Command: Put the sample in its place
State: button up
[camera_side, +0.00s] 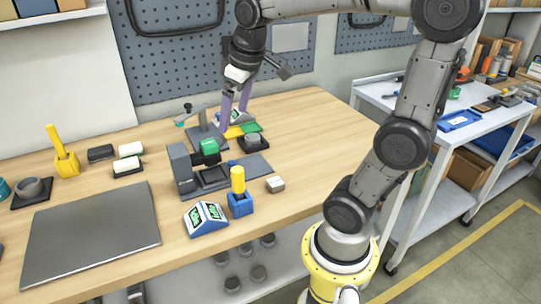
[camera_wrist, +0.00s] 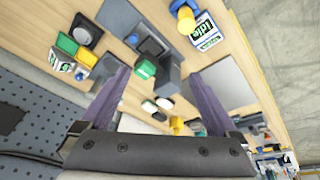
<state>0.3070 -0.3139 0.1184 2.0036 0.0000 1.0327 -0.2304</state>
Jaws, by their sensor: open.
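My gripper (camera_side: 233,117) has two purple fingers, spread apart and empty, pointing down over the back of the wooden bench. In the wrist view the gripper (camera_wrist: 157,76) frames a green block (camera_wrist: 146,68), which is farther off and not touched. In the side view this green block (camera_side: 209,147) sits at a dark grey device (camera_side: 183,170), ahead of the fingers. A grey cylinder (camera_side: 252,139) sits on a small dark base to the right of the fingers; it also shows in the wrist view (camera_wrist: 82,36). I cannot tell which thing is the sample.
A blue holder (camera_side: 241,205) with a yellow cylinder and a display (camera_side: 205,217) stand in front of the device. A pale block (camera_side: 275,184) lies to their right. A dark plate (camera_side: 90,235), yellow holder (camera_side: 67,165) and white block (camera_side: 130,149) are left. The bench's right end is clear.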

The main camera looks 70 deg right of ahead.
jog(key=s+a+f+t+y, duration=0.1)
jog(key=s+a+f, duration=0.3)
jog(key=s+a, duration=0.4)
jog(key=s+t, duration=0.1)
jog(key=s, duration=0.2)
jog(key=shift+a+n, duration=0.35)
jog(key=shift+n, duration=0.05)
